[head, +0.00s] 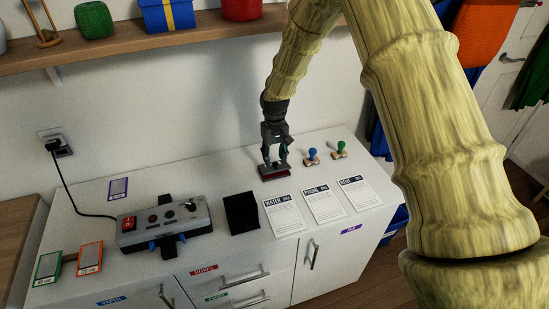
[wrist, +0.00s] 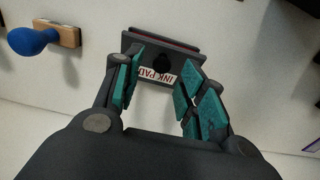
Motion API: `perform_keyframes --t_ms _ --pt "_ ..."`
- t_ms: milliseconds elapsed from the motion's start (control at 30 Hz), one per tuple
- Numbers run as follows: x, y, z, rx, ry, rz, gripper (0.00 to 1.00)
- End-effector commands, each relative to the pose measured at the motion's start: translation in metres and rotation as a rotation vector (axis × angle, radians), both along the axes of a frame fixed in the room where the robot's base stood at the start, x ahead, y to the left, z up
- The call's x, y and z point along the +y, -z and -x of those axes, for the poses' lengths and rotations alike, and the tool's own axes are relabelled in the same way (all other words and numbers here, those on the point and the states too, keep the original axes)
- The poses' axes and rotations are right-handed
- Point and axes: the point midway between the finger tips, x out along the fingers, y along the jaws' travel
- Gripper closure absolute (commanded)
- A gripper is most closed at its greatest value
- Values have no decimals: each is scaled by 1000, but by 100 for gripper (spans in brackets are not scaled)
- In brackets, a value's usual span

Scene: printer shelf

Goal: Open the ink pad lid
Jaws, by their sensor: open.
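The ink pad (head: 273,172) is a small dark box with a reddish edge, lying on the white cabinet top below my gripper (head: 272,158). In the wrist view the ink pad (wrist: 160,45) shows a dark top, a red-edged far side, a round black knob (wrist: 161,63) and a white label reading "INK PAD" (wrist: 158,78). Its lid looks closed. My gripper (wrist: 157,85) is open, with its teal-padded fingers on either side of the knob and label. I cannot tell whether a finger touches the pad.
A blue-handled stamp (head: 311,156) and a green-handled stamp (head: 340,149) stand right of the pad. Several bill cards (head: 283,215) and a black mat (head: 241,213) lie in front. A grey control box (head: 163,222) is at left. A shelf (head: 140,42) hangs above.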

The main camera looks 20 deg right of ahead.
Motion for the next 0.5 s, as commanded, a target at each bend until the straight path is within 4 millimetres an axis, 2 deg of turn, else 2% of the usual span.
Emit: perform_keyframes --t_ms 233,500 --pt "0 16 -1 3 0 0 59" --pt "0 17 -1 2 -1 0 59"
